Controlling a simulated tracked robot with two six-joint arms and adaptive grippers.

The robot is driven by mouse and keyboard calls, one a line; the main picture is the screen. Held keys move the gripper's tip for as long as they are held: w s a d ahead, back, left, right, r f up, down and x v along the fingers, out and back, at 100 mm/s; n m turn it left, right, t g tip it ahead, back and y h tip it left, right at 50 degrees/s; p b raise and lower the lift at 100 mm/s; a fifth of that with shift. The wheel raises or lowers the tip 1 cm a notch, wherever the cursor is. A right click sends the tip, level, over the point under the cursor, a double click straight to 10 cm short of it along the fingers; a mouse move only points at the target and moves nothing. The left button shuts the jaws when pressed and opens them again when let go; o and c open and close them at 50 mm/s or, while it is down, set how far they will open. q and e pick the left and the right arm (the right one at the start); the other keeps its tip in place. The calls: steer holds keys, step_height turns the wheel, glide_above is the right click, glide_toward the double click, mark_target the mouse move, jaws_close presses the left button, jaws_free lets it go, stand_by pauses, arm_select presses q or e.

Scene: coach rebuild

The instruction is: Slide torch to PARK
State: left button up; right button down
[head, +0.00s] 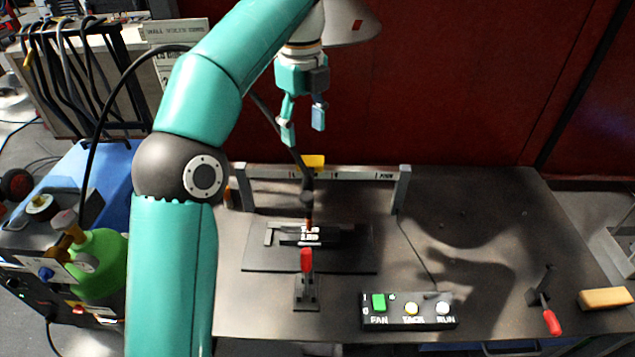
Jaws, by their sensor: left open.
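A grey rail (355,174) on two posts spans the back of the dark table. A small label near its right end seems to read PARK (385,176). A yellow block (313,161) sits on the rail near its middle. The dark torch (307,190) hangs there, its coppery tip pointing down over a black fixture plate (262,258). A dark hose runs up from the torch past my gripper. My left gripper (303,125) is open and empty, fingers down, above and behind the yellow block. My right gripper is out of view.
A red-handled clamp (307,262) stands in front of the plate. A button box (408,311) marked FAN, TACK and RUN is at the front. Another red-handled tool (551,322) and a wooden block (605,298) lie right. A green cylinder (101,262) stands left. The table's right part is mostly clear.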

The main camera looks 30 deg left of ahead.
arm_select(q)
step_height(320, 180, down, 2)
steer(key=s+b, duration=0.1)
steer(key=b, duration=0.3)
glide_above(308, 195)
steer(key=f, duration=0.6)
steer(key=shift+w, duration=0.2)
steer(key=f, duration=0.7)
steer(key=shift+s+a+f+b, duration=0.1)
steer(key=shift+s+f+b, duration=0.05)
steer(key=shift+s+b, duration=0.15)
steer(key=shift+f, duration=0.65)
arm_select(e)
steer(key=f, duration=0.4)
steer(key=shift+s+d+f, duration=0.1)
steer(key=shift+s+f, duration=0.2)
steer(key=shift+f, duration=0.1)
arm_select(q)
steer(key=shift+c, duration=0.2)
jaws_close()
